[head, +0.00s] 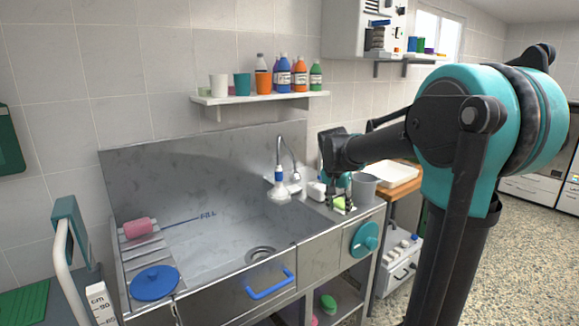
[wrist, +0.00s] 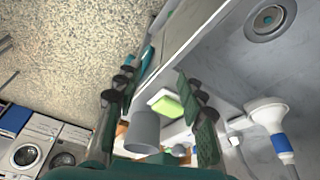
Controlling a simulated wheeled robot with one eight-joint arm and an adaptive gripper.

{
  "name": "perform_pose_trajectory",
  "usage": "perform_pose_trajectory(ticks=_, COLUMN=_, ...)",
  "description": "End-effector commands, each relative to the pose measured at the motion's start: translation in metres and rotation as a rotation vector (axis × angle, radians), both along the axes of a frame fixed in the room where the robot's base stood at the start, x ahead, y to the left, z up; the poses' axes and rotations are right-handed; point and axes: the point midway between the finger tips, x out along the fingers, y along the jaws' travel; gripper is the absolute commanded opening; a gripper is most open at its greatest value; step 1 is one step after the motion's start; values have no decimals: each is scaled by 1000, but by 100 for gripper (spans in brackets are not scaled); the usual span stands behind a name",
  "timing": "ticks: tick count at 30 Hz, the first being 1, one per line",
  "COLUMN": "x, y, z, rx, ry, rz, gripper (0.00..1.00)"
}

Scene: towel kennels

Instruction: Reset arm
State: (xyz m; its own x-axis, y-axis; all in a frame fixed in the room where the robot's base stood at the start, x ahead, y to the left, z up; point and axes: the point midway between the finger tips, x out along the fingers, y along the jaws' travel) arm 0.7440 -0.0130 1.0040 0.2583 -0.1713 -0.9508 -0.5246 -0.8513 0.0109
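My arm reaches in from the right of the head view. My gripper (head: 340,195) hangs over the metal counter to the right of the sink basin. In the wrist view the two dark finger pads of my gripper (wrist: 156,76) stand wide apart with nothing held between them. A green and white sponge (head: 341,203) lies on the counter by the fingertips; it shows between the fingers in the wrist view (wrist: 168,104). I cannot tell whether a finger touches it.
A grey cup (head: 364,187) stands just right of my gripper. A white tray (head: 398,174) lies farther right. A shelf (head: 258,97) with cups and bottles is on the wall.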

Motion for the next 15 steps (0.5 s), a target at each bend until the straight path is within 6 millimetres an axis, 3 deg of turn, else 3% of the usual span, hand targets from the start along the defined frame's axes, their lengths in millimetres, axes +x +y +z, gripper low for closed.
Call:
perform_pose_trajectory(ticks=1, x=-27, y=-8, z=-18, rx=5, ry=2, rz=47, gripper=40)
perform_pose_trajectory(ticks=9, x=-164, y=-27, z=-113, rx=15, ry=-21, rz=352, gripper=40)
perform_pose_trajectory(ticks=12, x=-206, y=-29, z=-141, rx=11, ry=-36, rz=440, gripper=40)
perform_pose_trajectory(ticks=15, x=-234, y=-28, z=-161, rx=5, ry=-49, rz=502, gripper=40)
